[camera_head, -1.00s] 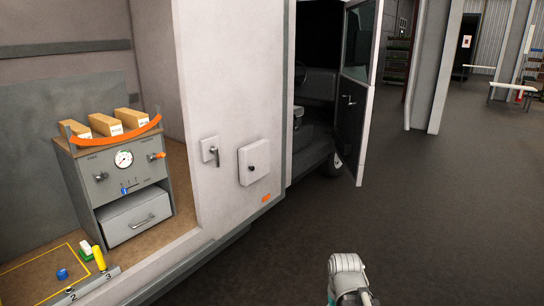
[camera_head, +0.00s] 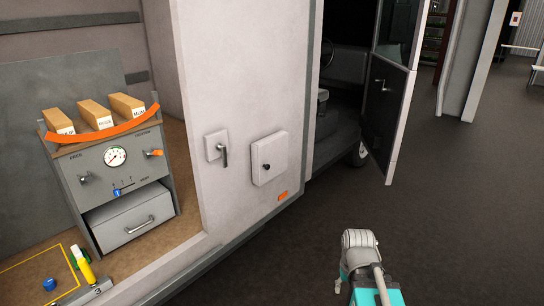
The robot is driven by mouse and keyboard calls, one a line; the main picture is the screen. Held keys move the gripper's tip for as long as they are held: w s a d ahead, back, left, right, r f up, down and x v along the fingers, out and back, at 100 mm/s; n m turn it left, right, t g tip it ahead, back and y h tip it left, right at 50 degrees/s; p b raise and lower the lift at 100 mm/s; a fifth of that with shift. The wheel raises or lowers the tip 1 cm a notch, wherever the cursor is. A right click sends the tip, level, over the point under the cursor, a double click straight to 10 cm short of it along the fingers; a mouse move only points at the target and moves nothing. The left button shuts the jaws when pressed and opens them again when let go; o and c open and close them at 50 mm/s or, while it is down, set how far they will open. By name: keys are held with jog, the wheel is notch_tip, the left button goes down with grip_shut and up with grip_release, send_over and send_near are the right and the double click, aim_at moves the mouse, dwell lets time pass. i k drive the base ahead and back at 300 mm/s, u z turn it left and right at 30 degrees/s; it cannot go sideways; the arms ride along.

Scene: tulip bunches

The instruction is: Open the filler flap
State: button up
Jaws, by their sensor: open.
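The filler flap (camera_head: 280,150) is a pale square panel with rounded corners on the white van side. It looks shut, lying flat against the wall. A small round black knob or lock (camera_head: 266,167) sits near the middle of its face. A grey lever handle on a plate (camera_head: 217,146) is fixed to the wall left of the flap. Part of my own arm, grey with a teal piece, shows at the bottom right, well away from the flap. My gripper's fingers are not visible.
The open cab door (camera_head: 388,105) stands out to the right of the flap. An orange marker (camera_head: 283,196) is low on the wall. The open bay at left holds a grey cabinet (camera_head: 100,205) with a gauge and drawer. Dark floor (camera_head: 460,220) at right is clear.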

aim_at(270, 155)
jog(key=i, duration=0.95)
jog(key=u, duration=0.05)
